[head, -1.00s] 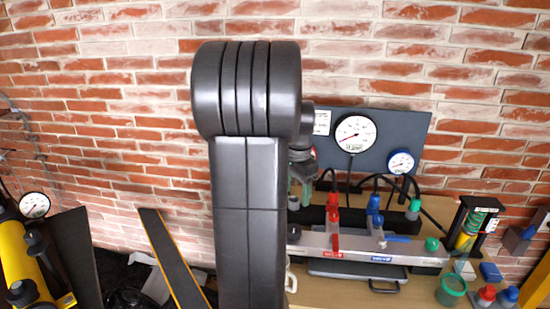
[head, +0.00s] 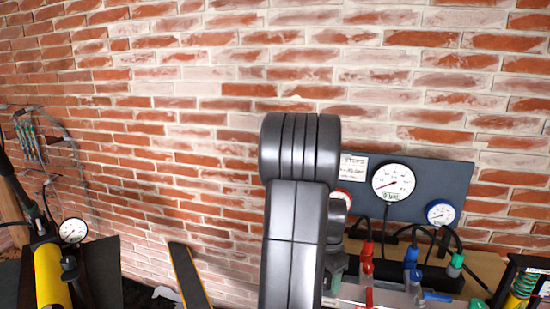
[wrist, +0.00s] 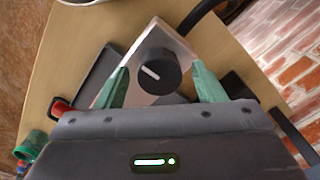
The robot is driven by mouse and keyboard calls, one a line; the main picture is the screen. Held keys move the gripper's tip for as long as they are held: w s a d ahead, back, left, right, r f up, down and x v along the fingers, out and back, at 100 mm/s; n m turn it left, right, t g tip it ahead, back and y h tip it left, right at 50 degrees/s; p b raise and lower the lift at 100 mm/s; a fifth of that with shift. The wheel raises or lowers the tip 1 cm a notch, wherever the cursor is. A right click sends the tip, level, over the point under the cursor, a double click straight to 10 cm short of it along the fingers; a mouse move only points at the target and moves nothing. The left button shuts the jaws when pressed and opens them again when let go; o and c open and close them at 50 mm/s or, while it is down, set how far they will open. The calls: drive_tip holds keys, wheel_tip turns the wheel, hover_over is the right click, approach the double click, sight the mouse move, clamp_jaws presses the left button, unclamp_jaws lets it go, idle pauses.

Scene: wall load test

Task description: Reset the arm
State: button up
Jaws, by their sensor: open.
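My gripper (wrist: 161,86) shows in the wrist view with its two green fingers spread apart. Nothing is held between them. A black knob (wrist: 158,72) with a white line, on a pale metal plate (wrist: 160,36), appears between the fingers; I cannot tell how far below them it is. In the head view my dark grey arm stands upright right of the middle and hides most of the gripper.
A dark gauge panel (head: 448,180) stands against the brick wall (head: 180,130). Red (head: 366,268) and blue (head: 412,270) valves stand on a metal manifold on the wooden bench (wrist: 70,45). A yellow cylinder (head: 50,278) with a gauge (head: 73,230) is at left.

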wheel_tip(320, 180, up, 14)
wheel_tip(320, 180, down, 13)
drive_tip(key=shift+f, duration=0.55)
drive_tip(key=n, duration=0.4)
drive_tip(key=shift+r+n, duration=0.1)
drive_tip(key=shift+n, duration=0.3)
drive_tip(key=n, duration=0.9)
drive_tip(key=shift+b, duration=0.4)
drive_tip(key=shift+n, duration=2.1)
drive_tip(key=shift+r, duration=0.1)
